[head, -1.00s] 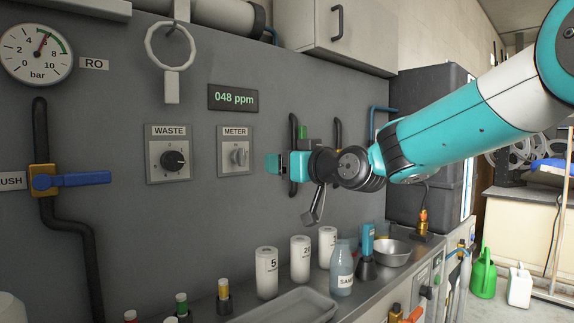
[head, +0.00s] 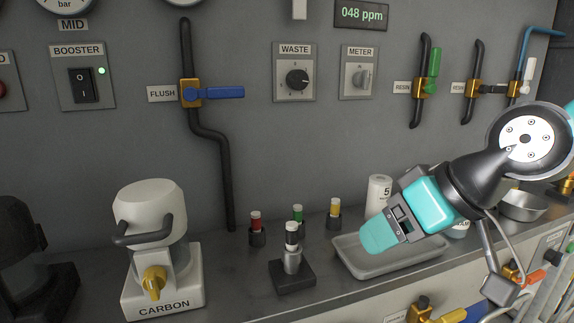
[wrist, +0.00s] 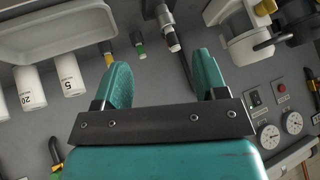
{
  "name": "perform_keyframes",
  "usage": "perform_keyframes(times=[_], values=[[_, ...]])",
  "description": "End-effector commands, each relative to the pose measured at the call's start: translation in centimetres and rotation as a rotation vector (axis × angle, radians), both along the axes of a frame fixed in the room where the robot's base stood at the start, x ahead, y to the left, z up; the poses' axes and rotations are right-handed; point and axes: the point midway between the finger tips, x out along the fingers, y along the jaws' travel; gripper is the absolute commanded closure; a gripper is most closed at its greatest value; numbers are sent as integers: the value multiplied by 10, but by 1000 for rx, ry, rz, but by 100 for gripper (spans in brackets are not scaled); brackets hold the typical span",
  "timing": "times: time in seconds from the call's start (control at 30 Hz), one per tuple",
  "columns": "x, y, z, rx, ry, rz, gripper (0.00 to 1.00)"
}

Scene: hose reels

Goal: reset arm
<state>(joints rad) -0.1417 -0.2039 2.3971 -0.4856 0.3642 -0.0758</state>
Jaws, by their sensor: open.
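My gripper (head: 378,238) is at the right of the head view, above the grey tray (head: 345,262) on the counter. In the wrist view its two teal fingers (wrist: 163,82) stand apart with nothing between them. My arm's wrist joint hides part of the counter's right side in the head view.
The white carbon housing (head: 150,190) stands at the left of the counter. A small dark stand with a vial (head: 292,262) and several capped vials stand left of the tray. A white cylinder marked 5 (head: 379,192) is behind the gripper. The wall carries the flush valve (head: 190,93) and knobs.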

Motion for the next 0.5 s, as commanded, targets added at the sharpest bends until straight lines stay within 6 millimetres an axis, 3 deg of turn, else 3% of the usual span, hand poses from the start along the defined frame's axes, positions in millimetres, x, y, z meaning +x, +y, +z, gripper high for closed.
perform_keyframes(times=[0.1, 0.27, 0.3, 0.5], values=[[-57, 1, -25, -80, 173, 75, 34], [-128, -10, -50, -201, 382, 161, 34], [-128, -11, -32, -204, 388, 158, 34], [-125, -10, 21, -199, 384, 155, 34]])
